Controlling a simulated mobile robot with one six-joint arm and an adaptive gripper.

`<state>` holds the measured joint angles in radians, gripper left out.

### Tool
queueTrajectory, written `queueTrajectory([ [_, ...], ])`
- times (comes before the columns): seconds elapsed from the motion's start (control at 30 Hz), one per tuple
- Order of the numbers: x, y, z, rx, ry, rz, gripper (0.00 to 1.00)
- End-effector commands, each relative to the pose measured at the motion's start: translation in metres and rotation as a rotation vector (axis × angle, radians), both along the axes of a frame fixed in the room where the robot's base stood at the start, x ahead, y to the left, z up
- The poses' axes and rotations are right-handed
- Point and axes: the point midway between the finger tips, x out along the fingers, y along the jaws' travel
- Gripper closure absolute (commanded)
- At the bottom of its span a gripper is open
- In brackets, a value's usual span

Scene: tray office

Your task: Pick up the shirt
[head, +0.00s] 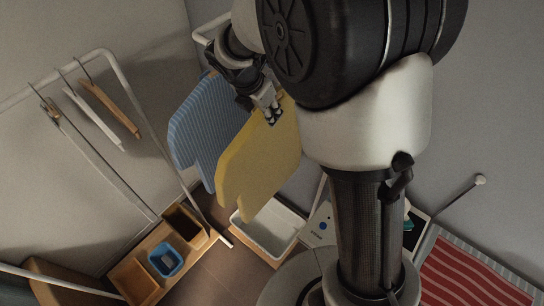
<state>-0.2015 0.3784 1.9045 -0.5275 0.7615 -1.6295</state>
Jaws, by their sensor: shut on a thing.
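A flat yellow shirt-shaped piece (262,160) hangs near the middle of the head view. My gripper (273,116) is at its upper edge, with its fingers shut on it. A blue striped shirt-shaped piece (195,120) hangs just behind and to the left, partly covered by the yellow one. Whether the two touch is unclear. My arm hides part of the area to the right of the yellow shirt.
A white rack (118,72) with several hangers (110,108) stands at the left. Below are a white basin (243,232) and a wooden tray (133,268) with a blue bowl (165,262). A red striped mat (470,275) lies at the lower right.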

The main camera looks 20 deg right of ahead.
Motion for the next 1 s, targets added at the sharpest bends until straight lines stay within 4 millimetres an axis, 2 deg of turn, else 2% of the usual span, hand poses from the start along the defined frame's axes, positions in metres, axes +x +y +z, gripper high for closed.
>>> queueTrajectory([
  [0.27,0.0,0.0,0.0001,0.0,0.0,0.0,1.0],
  [1.0,0.0007,0.0,0.0043,0.001,-0.002,0.0,1.0],
])
